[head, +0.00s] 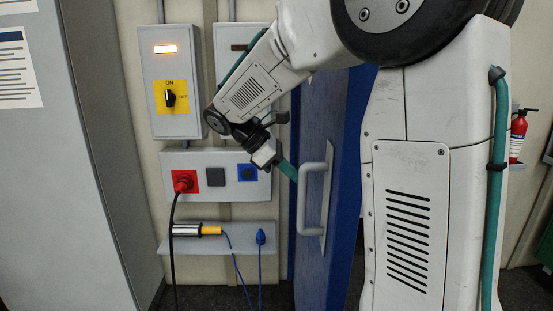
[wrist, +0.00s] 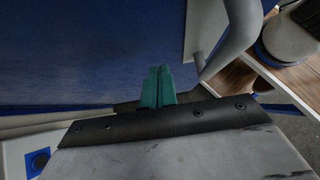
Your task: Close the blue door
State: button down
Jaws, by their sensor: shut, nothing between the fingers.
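The blue door (head: 341,200) stands ajar in the middle of the head view, seen at a steep angle, with a grey handle (head: 312,198) on its face. In the wrist view the door's blue face (wrist: 80,50) fills the upper left, and the handle (wrist: 232,35) is at the upper right. My gripper (head: 290,172) has teal fingers, shut and empty, just left of the handle. In the wrist view the fingers (wrist: 158,86) point at the door face beside the handle; whether they touch it I cannot tell. My arm hides part of the door's top.
Left of the door are a switch box (head: 171,82) with a lit lamp, a socket panel (head: 208,175) with a red plug, and a shelf (head: 222,238) holding a yellow-and-silver tool (head: 195,230). Cables hang below. A fire extinguisher (head: 518,137) is at the right.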

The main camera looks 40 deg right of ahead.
aim_at(322, 185)
jog(key=shift+s+d+f, duration=0.1)
jog(key=shift+s+d, duration=0.55)
jog(key=shift+d, duration=0.2)
jog(key=shift+s+d, duration=0.6)
jog(key=shift+d, duration=0.25)
